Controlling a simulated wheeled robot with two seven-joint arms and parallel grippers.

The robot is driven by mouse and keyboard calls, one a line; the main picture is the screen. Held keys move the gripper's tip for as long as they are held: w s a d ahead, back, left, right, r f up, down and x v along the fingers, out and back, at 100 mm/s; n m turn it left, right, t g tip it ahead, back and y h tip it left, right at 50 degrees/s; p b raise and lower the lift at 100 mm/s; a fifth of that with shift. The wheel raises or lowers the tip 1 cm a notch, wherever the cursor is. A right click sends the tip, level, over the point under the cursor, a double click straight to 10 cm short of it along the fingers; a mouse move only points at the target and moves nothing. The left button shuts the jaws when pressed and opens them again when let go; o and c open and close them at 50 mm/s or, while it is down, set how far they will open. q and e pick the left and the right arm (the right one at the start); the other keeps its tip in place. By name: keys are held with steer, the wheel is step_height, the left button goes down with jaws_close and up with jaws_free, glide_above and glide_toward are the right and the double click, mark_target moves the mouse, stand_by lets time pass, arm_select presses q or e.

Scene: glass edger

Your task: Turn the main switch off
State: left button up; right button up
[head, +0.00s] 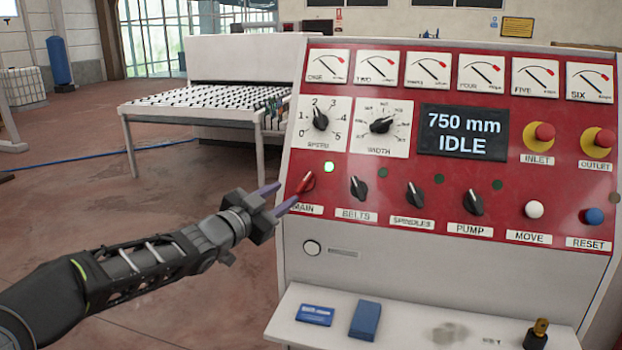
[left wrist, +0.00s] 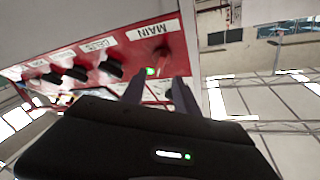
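The main switch (head: 306,182) is a red knob above the MAIN label at the left edge of the red panel. Its handle leans to the upper right, and a lamp (head: 329,167) near it glows green. In the left wrist view the red switch (left wrist: 162,54) sits beside its label, past the fingertips. My left gripper (head: 277,199) is just left of the switch, its two purple-grey fingers pointing at it. In the left wrist view its fingers (left wrist: 160,84) are apart with nothing between them. Whether a finger touches the knob is unclear. My right gripper is out of view.
Black knobs for belts (head: 358,188), spindles (head: 414,194) and pump (head: 473,201) stand right of the switch. The display (head: 463,133) reads 750 mm, IDLE. Floor left of the console is open.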

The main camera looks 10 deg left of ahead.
mark_target(302, 182)
arm_select(q)
steer(key=p+x, duration=0.2)
steer(key=x, duration=0.5)
steer(key=shift+w, duration=0.25)
stand_by(0.3)
jaws_close()
stand_by(0.5)
